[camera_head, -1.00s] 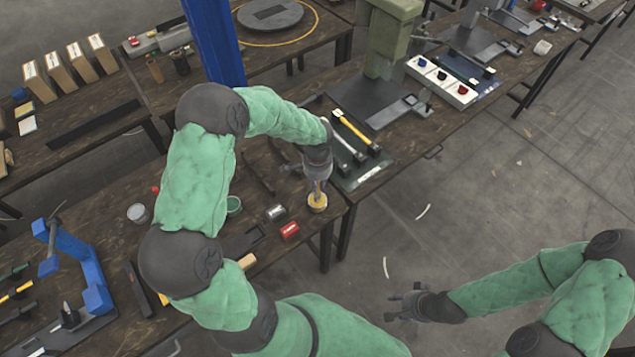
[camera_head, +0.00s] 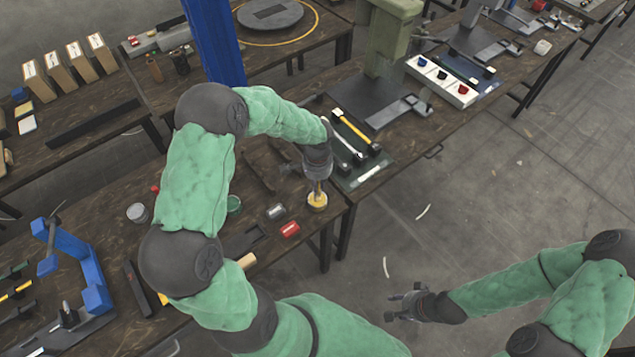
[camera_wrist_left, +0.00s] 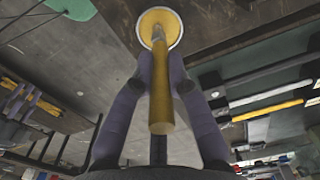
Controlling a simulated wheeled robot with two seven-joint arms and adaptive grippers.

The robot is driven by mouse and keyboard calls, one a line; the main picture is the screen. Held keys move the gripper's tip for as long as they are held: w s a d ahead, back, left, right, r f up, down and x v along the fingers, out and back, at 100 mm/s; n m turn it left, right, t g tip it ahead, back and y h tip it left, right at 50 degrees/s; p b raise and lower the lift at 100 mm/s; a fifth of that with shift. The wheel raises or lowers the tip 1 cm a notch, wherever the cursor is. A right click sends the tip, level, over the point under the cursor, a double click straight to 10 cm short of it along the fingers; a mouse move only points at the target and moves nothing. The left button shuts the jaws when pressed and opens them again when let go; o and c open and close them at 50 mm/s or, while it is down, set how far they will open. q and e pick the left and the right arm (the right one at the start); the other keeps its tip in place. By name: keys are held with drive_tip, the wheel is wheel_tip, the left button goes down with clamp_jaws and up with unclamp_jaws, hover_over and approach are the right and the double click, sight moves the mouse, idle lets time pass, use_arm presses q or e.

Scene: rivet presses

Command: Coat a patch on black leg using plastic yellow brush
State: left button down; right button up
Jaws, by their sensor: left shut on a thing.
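My left gripper (camera_head: 318,180) points down over the near right corner of the dark workbench. In the left wrist view its fingers (camera_wrist_left: 158,90) are shut on a yellow brush, whose handle (camera_wrist_left: 161,100) runs between them. The brush's far end meets a round yellow disc with a pale rim (camera_wrist_left: 172,22), which looks like a small pot; it also shows in the head view (camera_head: 317,201). My right gripper (camera_head: 398,303) is open and empty above the floor. Dark bench legs (camera_head: 327,247) stand below the bench edge; I cannot tell which is the black leg.
A blue frame (camera_head: 95,295) stands at left. The floor at right is open.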

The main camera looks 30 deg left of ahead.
idle(0.5)
use_arm(q)
drive_tip(key=shift+r+p, duration=2.45)
drive_tip(key=shift+r, duration=1.05)
drive_tip(key=shift+s+f, duration=0.1)
